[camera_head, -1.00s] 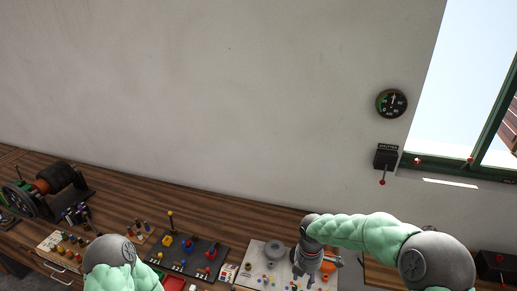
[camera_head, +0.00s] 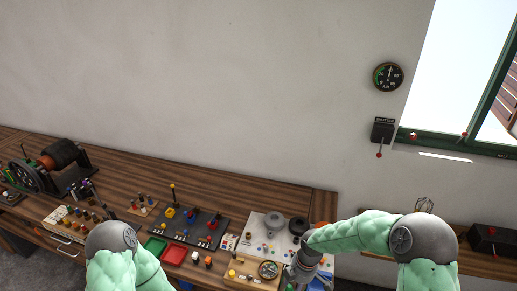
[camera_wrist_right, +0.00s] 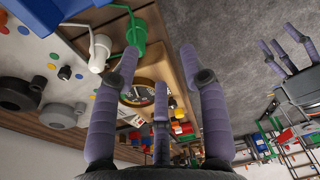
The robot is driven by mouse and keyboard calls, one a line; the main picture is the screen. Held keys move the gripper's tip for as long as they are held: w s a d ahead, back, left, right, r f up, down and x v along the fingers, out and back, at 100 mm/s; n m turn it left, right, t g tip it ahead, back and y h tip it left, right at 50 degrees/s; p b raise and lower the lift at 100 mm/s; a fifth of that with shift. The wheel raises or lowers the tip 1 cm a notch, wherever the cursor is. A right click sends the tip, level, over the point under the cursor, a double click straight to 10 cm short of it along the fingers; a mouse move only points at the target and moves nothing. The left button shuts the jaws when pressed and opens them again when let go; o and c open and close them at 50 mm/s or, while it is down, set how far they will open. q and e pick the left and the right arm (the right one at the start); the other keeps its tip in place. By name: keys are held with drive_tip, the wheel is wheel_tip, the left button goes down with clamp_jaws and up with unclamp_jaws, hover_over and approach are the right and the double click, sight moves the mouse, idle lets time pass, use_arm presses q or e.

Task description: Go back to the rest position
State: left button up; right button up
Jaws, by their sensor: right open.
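My right gripper (camera_wrist_right: 160,70) is open and empty in the right wrist view, its purple fingers spread. Beyond the fingers lie a round dial (camera_wrist_right: 135,95) and a green piece (camera_wrist_right: 120,55) on the bench. In the head view my right arm, in green padding, reaches in from the right. Its wrist hangs over the white board (camera_head: 262,226) at the right part of the bench; the fingers are not clear there. My left arm shows only its padded upper part at the bottom left. Its gripper is out of the picture.
A gauge (camera_head: 388,76) and a shutter switch (camera_head: 382,131) are on the wall. The bench's back strip is clear.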

drive_tip(key=s+a+f+m+y+b, duration=0.1)
drive_tip(key=s+f+m+b, duration=0.6)
drive_tip(key=f, duration=0.8)
drive_tip(key=s+a+f+m+y+b, duration=0.1)
drive_tip(key=s+f+m+b, duration=0.7)
drive_tip(key=s+f+m, duration=0.3)
drive_tip(key=shift+s+a+f+m+t, duration=0.35)
drive_tip(key=shift+f+m, duration=0.55)
drive_tip(key=shift+f, duration=1.2)
drive_tip(key=shift+w+d, duration=0.1)
